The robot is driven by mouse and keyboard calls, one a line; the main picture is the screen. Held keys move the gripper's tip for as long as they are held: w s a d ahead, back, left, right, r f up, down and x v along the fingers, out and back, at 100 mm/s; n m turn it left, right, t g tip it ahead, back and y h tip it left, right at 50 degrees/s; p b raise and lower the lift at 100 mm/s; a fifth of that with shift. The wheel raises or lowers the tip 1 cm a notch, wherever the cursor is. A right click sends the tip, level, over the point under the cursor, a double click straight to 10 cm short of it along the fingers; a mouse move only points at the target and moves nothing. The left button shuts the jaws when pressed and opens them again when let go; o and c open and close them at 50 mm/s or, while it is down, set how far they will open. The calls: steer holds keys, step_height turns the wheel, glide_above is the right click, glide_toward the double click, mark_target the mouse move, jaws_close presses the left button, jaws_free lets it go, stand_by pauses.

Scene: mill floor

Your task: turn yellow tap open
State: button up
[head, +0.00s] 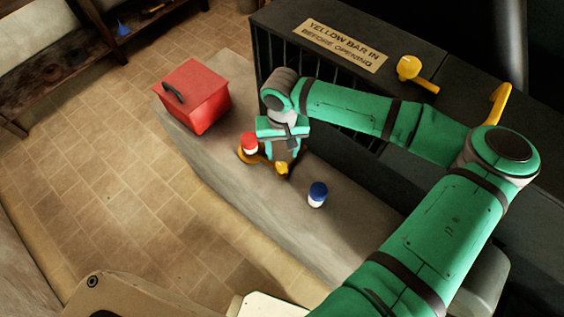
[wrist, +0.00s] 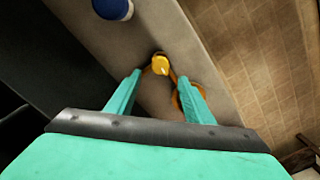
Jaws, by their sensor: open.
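A yellow tap-like fitting (head: 408,67) with a short bar stands on the dark cabinet top, right of the sign. A curved yellow handle (head: 501,97) rises farther right, partly hidden by my arm. My gripper (head: 283,156) points down over the grey bench, away from both. Its jaws are open around or just above a small yellow knob-ended piece (head: 282,168). In the wrist view the knob (wrist: 160,66) shows between the fingertips (wrist: 160,76). An orange curved part (wrist: 190,100) lies by the right finger, partly hidden. I cannot tell whether the fingers touch the piece.
A red-capped container (head: 249,142) stands close left of my gripper, and a blue-capped one (head: 317,194) stands to the right. A red box (head: 193,95) sits at the bench's far end. A sign (head: 340,46) on the cabinet reads "YELLOW BAR IN BEFORE OPENING".

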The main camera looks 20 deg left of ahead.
mark_target(282, 166)
step_height(282, 166, down, 8)
steer(key=shift+f, duration=0.1)
steer(key=shift+c, duration=0.6)
steer(key=c, duration=0.9)
